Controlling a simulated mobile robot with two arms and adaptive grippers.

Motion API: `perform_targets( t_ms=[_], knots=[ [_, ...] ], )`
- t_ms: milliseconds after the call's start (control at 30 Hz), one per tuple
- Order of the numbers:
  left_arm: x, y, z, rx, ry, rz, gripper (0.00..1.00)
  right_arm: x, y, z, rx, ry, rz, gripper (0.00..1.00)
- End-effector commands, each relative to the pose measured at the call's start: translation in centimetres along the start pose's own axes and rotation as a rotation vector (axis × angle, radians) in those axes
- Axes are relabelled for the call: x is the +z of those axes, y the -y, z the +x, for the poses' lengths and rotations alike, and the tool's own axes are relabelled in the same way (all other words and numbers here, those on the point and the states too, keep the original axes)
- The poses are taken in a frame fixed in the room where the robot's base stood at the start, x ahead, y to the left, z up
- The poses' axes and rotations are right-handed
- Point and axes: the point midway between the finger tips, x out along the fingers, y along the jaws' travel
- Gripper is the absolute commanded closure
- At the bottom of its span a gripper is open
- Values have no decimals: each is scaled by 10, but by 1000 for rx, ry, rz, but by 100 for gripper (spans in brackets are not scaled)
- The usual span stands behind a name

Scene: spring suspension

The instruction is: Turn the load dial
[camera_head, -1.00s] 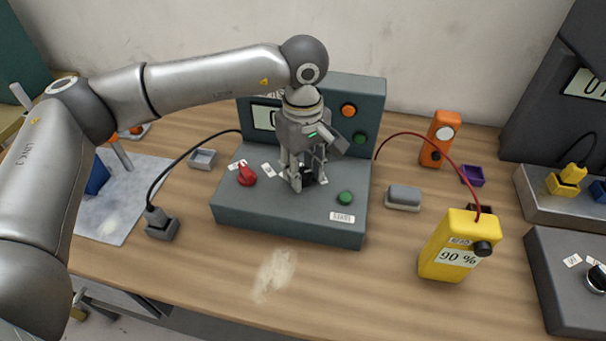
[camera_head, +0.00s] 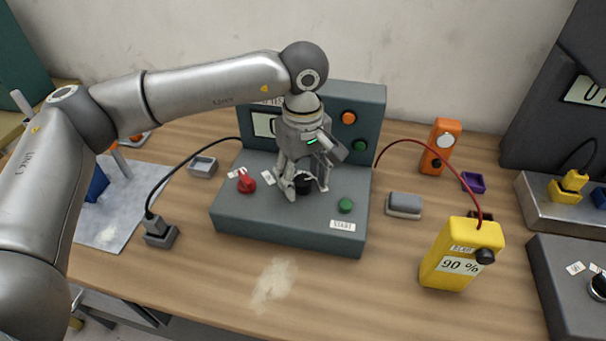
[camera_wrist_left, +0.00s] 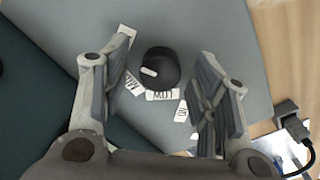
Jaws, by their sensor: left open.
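The load dial (camera_head: 303,184) is a black knob on the sloping top of the grey-green machine (camera_head: 260,215). In the left wrist view the dial (camera_wrist_left: 158,69) has a white pointer mark and several white labels around it; one reads LOW. My left gripper (camera_head: 305,187) points down over the dial. In the left wrist view its two fingers (camera_wrist_left: 165,95) are apart, one on each side of the dial, with clear gaps. The fingers partly hide the dial in the head view. My right gripper is not in view.
A red knob (camera_head: 246,183) is left of the dial and a green START button (camera_head: 345,206) right of it. A yellow 90 % box (camera_head: 447,272) stands at the right front. A grey plug block (camera_head: 160,235) with a black cable is at the left. The front table is clear.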

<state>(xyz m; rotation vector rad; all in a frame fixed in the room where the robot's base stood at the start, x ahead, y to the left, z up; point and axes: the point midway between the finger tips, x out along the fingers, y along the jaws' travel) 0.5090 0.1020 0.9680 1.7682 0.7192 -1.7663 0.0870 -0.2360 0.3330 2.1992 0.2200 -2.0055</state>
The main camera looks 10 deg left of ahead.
Motion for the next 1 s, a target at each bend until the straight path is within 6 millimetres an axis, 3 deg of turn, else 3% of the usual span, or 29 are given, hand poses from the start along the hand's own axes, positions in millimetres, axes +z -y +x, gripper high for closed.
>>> perform_targets(
  t_ms=[233,700,1000],
  knots=[
    [0,0,-10,1,0,0,46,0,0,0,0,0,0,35],
    [0,-1,-101,1,-1,0,46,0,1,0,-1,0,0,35],
    [0,0,-120,-1,1,1,46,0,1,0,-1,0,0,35]
  ],
)
